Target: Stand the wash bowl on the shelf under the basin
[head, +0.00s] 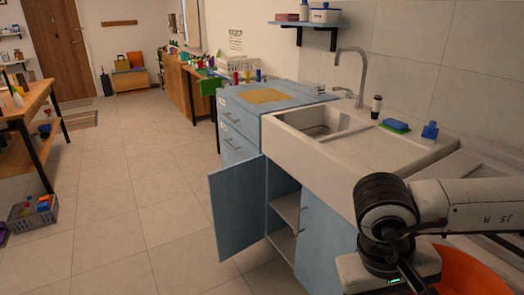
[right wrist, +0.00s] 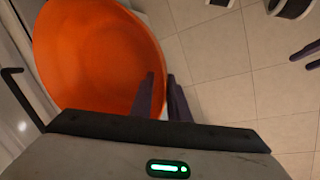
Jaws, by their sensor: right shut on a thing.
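The wash bowl is a large orange bowl. In the head view its rim and side (head: 475,272) show at the bottom right, partly hidden behind my right arm. In the right wrist view the bowl (right wrist: 90,50) fills the upper left. My right gripper (right wrist: 163,88) is shut on its rim, and the bowl hangs beside the fingers. The basin (head: 315,120) is a white sink set on a blue cabinet. Under it one blue door (head: 237,208) stands open, and pale shelves (head: 286,207) show inside.
A closed blue door (head: 322,240) covers the cabinet's right part. A tall tap (head: 360,65) rises behind the basin. The tiled floor (head: 110,220) left of the open door is clear.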

